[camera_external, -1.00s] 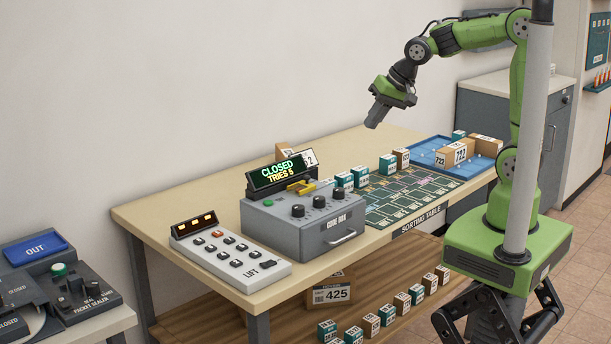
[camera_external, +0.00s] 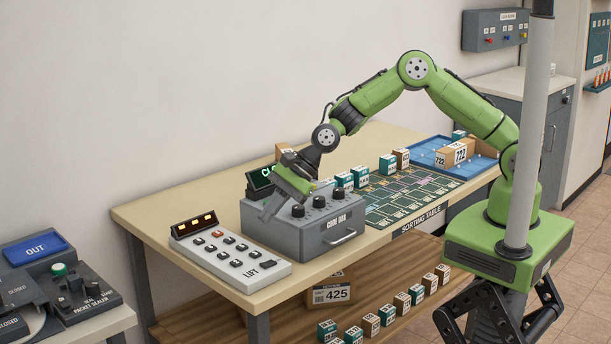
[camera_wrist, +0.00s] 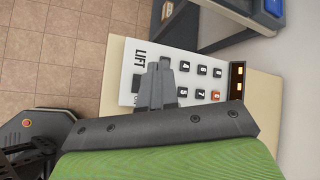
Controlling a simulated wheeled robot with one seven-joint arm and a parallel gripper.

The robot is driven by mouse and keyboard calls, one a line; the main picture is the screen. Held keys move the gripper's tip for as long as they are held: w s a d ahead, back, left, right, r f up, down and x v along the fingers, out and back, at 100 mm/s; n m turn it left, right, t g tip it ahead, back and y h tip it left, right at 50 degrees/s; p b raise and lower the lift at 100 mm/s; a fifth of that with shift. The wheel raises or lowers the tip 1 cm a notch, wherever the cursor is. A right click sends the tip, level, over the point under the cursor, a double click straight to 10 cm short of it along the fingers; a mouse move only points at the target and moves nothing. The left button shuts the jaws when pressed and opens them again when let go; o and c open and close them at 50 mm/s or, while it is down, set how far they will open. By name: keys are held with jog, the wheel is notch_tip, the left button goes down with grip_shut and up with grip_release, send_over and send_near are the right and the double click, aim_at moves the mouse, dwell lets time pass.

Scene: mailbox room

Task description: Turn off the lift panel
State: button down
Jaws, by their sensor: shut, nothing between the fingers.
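The lift panel (camera_external: 232,254) is a white sloped box at the near left end of the sorting table. It has rows of dark buttons, one red button (camera_external: 217,233), a dark switch (camera_external: 269,264) beside the word LIFT, and a small lit amber display (camera_external: 195,224). My gripper (camera_external: 266,217) is shut and empty, tilted down in front of the grey code box, up and right of the panel. In the wrist view the shut fingers (camera_wrist: 155,85) hang over the panel (camera_wrist: 125,99) and hide part of its buttons and switch.
The grey code box (camera_external: 318,240) with black knobs stands right beside the panel; my gripper partly hides its sign. Small parcels (camera_external: 388,164) and a blue tray (camera_external: 428,158) lie farther right. A side table with a packet sealer (camera_external: 75,290) stands left, across a gap.

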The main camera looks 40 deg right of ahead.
aim_at(268, 263)
jog(key=f+b, duration=0.2)
jog(key=f, duration=0.1)
jog(key=f+b, duration=0.2)
jog(key=f, duration=0.1)
jog(key=a+f+b, duration=0.1)
jog(key=f+b, duration=0.1)
jog(key=f, duration=0.1)
dwell(2.0)
jog(key=shift+f+b, duration=0.3)
jog(key=shift+b, duration=0.05)
jog(key=shift+f, duration=0.35)
dwell(0.4)
jog(key=shift+r, duration=0.15)
jog(key=shift+r, duration=0.65)
